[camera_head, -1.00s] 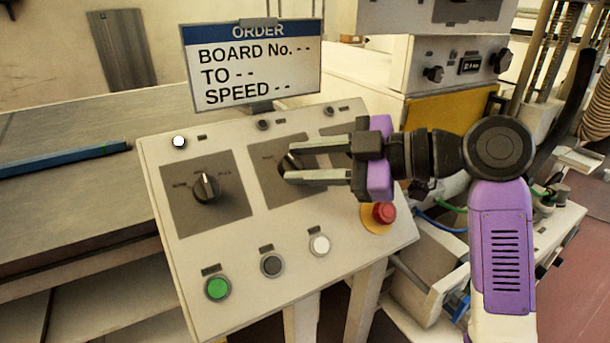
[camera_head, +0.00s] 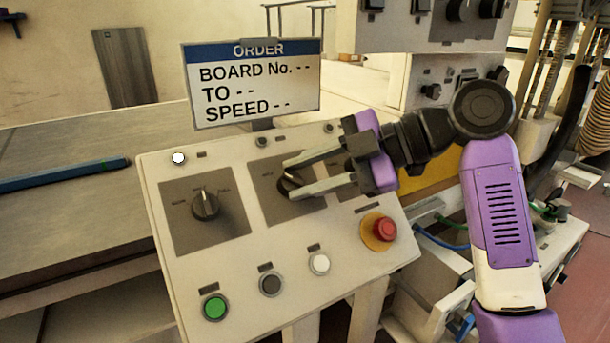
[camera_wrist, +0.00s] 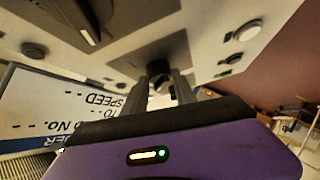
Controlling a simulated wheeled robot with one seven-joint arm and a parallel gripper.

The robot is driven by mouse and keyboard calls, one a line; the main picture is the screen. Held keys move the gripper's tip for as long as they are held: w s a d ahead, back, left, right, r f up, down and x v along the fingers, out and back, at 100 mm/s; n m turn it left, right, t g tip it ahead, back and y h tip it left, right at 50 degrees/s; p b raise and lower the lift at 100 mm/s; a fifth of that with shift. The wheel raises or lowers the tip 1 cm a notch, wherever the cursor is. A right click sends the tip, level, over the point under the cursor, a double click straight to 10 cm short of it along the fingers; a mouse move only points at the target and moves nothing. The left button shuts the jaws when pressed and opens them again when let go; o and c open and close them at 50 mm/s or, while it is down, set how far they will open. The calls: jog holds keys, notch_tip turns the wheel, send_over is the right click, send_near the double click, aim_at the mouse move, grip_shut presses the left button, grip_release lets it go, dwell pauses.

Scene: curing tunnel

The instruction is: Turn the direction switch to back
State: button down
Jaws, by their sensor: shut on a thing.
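A control panel (camera_head: 225,265) slopes toward me with rotary switches on dark plates. My gripper (camera_head: 287,178) is at the middle dark plate (camera_head: 268,208), its two fingers shut on the black knob of a rotary switch (camera_head: 286,186). The fingers cover much of this knob and its labels, so I cannot read its setting. In the wrist view the fingers (camera_wrist: 160,85) reach down to the knob on its dark plate (camera_wrist: 150,58). Another rotary switch (camera_head: 205,206) on the left plate stands free of the gripper.
An ORDER sign (camera_head: 255,85) stands behind the panel. A green button (camera_head: 215,307), a dark button (camera_head: 270,284), a white button (camera_head: 319,263) and a red mushroom button (camera_head: 384,229) line the front. A third dark plate is partly hidden behind my gripper.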

jog(key=shift+f, duration=0.1)
jog(key=c, duration=1)
grip_release()
jog(key=v, duration=0.7)
jog(key=shift+d, duration=0.3)
